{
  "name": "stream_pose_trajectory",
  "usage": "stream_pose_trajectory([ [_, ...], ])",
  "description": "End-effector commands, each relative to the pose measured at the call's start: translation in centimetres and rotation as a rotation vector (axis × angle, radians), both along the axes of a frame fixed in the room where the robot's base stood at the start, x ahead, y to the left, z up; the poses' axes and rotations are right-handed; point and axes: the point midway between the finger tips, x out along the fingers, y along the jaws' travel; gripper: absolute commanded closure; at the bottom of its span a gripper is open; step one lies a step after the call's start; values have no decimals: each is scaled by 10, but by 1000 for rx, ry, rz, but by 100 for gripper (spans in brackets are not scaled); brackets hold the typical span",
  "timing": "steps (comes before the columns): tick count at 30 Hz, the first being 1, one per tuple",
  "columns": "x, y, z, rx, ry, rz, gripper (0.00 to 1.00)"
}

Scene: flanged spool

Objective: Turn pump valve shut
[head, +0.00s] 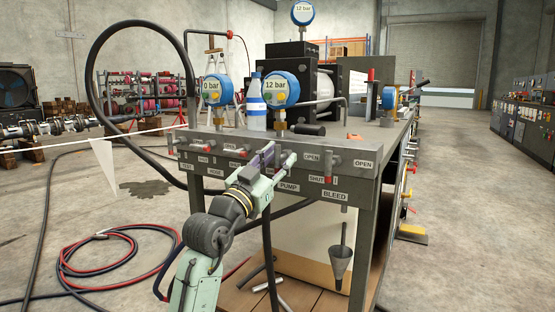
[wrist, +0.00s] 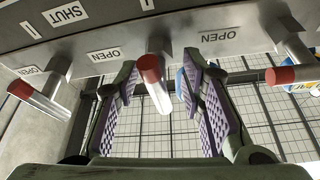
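The pump valve is on the front panel of the bench, above the PUMP label (head: 289,188). My gripper (head: 275,158) is in front of it and hides most of it in the head view. In the wrist view the valve's metal lever with a red tip (wrist: 151,72) stands between the two purple-padded fingers. My gripper (wrist: 158,88) is open there, with a visible gap on either side of the lever. OPEN labels (wrist: 103,55) and a SHUT label (wrist: 68,13) show upside down on the panel.
A neighbouring red-tipped lever (head: 328,180) hangs above the BLEED label (head: 335,196). More levers line the panel at left. Gauges reading 0 bar (head: 211,89) and 12 bar (head: 279,90), and a bottle (head: 255,103), stand on the bench. Hoses (head: 115,240) lie on the floor.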

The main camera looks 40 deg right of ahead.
Motion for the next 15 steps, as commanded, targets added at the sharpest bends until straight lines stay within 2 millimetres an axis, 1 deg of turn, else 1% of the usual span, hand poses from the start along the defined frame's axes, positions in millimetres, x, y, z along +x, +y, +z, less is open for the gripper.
stream_pose_trajectory([
  [5,-5,20,-9,0,1,3,64],
  [12,-19,67,-28,-1,1,5,64],
  [15,-24,83,-35,-2,1,5,64],
])
